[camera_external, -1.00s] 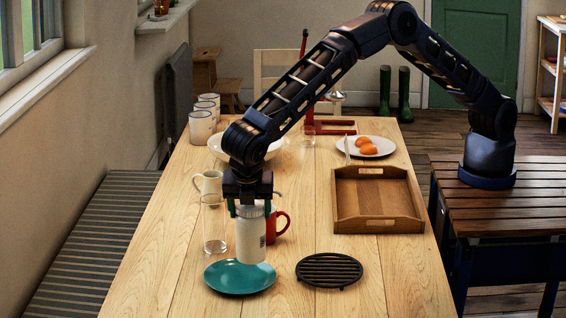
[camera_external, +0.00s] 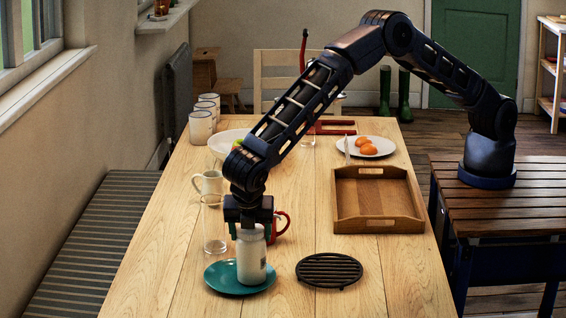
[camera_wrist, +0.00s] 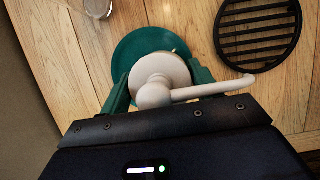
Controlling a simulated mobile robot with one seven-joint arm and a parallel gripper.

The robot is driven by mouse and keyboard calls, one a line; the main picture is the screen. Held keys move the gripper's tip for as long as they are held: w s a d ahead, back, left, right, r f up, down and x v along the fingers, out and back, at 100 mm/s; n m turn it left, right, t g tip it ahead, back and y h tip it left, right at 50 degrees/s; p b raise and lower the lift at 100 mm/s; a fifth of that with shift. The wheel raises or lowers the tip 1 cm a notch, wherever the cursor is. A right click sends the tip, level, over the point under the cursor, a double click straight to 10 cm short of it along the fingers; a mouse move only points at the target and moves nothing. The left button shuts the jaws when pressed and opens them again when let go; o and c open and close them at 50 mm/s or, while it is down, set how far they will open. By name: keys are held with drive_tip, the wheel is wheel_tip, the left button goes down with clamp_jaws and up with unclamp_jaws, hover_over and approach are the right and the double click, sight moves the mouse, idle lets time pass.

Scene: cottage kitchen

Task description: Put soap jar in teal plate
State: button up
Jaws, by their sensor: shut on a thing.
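The soap jar (camera_external: 251,262) is a white, upright jar with a label. It stands over the right part of the teal plate (camera_external: 219,277), its bottom at the plate's surface; I cannot tell whether it touches. My gripper (camera_external: 251,232) is shut on the jar's upper part from above. In the wrist view the jar's round white top and spout (camera_wrist: 165,90) sit between my green fingers, with the teal plate (camera_wrist: 130,50) behind it.
A black round trivet (camera_external: 329,270) lies right of the plate. A clear glass (camera_external: 214,228), a cream mug (camera_external: 208,186) and a red mug (camera_external: 281,224) stand close behind. A wooden tray (camera_external: 376,225) is at the right. The table front is clear.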

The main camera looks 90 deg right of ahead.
drive_tip(key=o, duration=1.8)
drive_tip(key=shift+o, duration=0.2)
drive_tip(key=v, duration=1.2)
drive_tip(key=shift+r, duration=0.15)
